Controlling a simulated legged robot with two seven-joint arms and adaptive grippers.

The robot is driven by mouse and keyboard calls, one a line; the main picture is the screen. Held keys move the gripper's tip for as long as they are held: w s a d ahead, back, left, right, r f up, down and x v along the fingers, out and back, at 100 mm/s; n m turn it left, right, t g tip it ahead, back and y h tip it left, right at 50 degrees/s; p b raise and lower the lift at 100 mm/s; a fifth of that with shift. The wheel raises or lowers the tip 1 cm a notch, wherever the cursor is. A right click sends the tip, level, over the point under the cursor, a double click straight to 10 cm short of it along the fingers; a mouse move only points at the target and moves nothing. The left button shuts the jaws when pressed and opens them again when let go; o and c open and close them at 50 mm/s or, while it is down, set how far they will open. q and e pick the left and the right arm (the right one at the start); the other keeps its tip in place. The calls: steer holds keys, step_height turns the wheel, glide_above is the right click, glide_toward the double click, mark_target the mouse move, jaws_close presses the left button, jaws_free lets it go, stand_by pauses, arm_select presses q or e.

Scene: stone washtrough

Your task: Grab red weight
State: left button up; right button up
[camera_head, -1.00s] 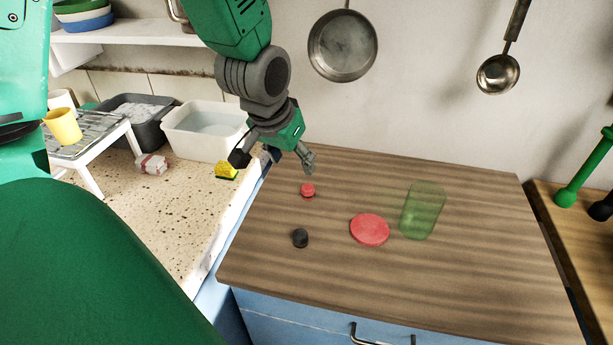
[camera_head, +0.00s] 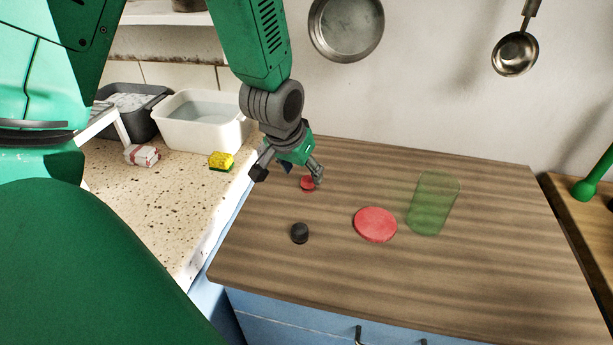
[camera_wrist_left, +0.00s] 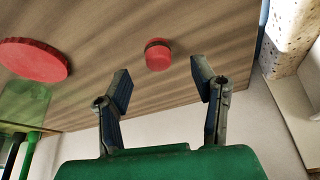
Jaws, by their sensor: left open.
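The red weight (camera_head: 307,184) is a small round piece on the wooden counter (camera_head: 300,278). My left gripper (camera_head: 289,176) is open just above and beside it, and a finger partly covers it in the head view. In the left wrist view the red weight (camera_wrist_left: 158,54) lies beyond the two spread fingertips (camera_wrist_left: 161,84), roughly centred between them and apart from both. My right gripper is not in view.
A black weight (camera_head: 299,233), a flat red disc (camera_head: 375,225) and a green transparent cup (camera_head: 433,203) stand on the counter. At left are a yellow sponge (camera_head: 221,161) and a white basin (camera_head: 203,121). A pan (camera_head: 346,27) and ladle (camera_head: 515,54) hang behind.

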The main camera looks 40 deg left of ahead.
mark_target(308, 178)
arm_select(q)
steer(key=x, duration=0.3)
steer(key=b+x, duration=0.1)
steer(key=shift+w+d+f, duration=0.1)
steer(key=shift+w+d, duration=0.2)
steer(key=shift+w, duration=0.15)
steer(key=shift+a, duration=0.1)
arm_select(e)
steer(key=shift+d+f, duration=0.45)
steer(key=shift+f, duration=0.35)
arm_select(q)
steer(key=shift+s+a, duration=0.1)
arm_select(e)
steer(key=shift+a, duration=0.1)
arm_select(q)
steer(key=shift+a, duration=0.2)
jaws_close()
steer(key=shift+d, duration=0.1)
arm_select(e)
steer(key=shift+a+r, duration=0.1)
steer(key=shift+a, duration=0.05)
